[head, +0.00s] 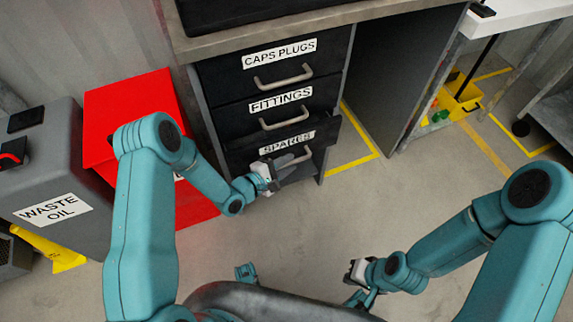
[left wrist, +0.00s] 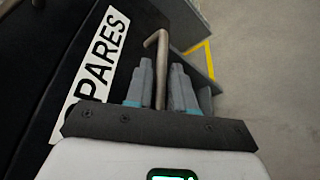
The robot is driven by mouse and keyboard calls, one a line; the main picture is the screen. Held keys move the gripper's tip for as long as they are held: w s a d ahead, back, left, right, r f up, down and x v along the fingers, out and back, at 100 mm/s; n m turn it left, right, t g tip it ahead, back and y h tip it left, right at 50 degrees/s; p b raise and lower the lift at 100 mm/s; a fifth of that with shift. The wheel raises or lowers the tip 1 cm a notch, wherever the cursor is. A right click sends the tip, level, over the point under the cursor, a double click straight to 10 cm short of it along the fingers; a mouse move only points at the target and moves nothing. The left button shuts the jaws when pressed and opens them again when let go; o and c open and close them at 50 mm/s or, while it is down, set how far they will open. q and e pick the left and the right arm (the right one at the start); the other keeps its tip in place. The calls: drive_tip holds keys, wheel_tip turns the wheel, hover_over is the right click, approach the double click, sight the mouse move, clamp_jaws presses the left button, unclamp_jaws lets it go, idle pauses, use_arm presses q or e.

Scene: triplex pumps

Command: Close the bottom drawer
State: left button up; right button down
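The bottom drawer (head: 243,160), labelled SPARES, has a black front and stands out a little from the grey cabinet. Its label and front also show in the left wrist view (left wrist: 60,60). The drawer's bar handle (left wrist: 159,50) runs between the two grey fingers of my left gripper (left wrist: 161,85).
The CAPS PLUGS drawer (head: 220,77) and FITTINGS drawer (head: 228,117) above look shut. A red box (head: 108,107) and a grey WASTE OIL container (head: 58,165) stand left of the cabinet.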

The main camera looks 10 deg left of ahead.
sight(282, 155)
use_arm(q)
clamp_jaws()
drive_tip(key=w+a+b, duration=0.2)
drive_tip(key=w, duration=0.1)
drive_tip(key=shift+w+f, duration=0.15)
drive_tip(key=shift+f, duration=0.05)
drive_tip(key=shift+w+a+r, duration=0.3)
drive_tip(key=shift+a, duration=0.05)
unclamp_jaws()
drive_tip(key=shift+f, duration=0.1)
